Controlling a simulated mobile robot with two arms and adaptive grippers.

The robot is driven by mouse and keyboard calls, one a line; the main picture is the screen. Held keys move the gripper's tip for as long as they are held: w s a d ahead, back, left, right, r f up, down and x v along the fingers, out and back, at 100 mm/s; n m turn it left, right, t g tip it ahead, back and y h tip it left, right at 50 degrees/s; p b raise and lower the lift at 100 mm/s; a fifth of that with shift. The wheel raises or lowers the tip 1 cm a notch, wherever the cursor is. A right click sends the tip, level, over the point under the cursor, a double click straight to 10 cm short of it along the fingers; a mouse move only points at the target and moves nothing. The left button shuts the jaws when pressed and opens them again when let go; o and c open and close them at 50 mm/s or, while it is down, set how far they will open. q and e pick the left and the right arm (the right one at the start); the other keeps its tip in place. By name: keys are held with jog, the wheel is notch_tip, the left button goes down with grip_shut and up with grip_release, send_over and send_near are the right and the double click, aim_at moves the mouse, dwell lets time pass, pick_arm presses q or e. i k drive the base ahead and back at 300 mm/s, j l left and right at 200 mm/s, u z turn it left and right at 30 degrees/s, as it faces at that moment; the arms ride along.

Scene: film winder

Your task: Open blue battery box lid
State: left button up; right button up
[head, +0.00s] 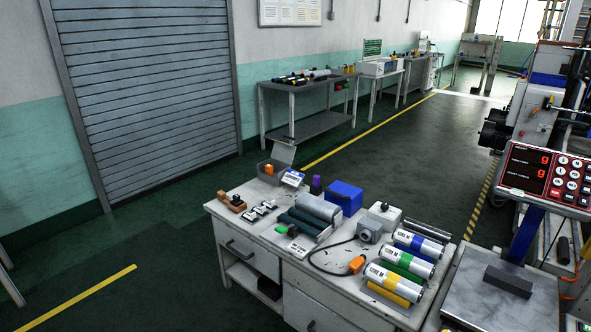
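The blue battery box (343,198) stands near the back edge of the white workbench (245,228), just behind a grey roller. Its top looks covered, with the lid down; latch or hinge details are too small to tell. Neither of my grippers shows in the head view.
Around the box are a grey roller (318,207), a purple bottle (316,184), a light grey box (384,214) and a grey open-lidded box (272,171). Several cores (417,244), a corded orange-tipped device (356,264) and a scale (487,300) are to the right.

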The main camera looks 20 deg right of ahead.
aim_at(342, 193)
jog(key=i+j+z, duration=0.1)
jog(key=i+z, duration=0.3)
jog(key=i+j+z, duration=0.2)
jog(key=z, duration=0.25)
jog(key=i+j+z, duration=0.65)
jog(key=z, duration=0.15)
jog(key=i+j+z, duration=0.15)
jog(key=j+z, duration=0.3)
jog(key=j, duration=0.1)
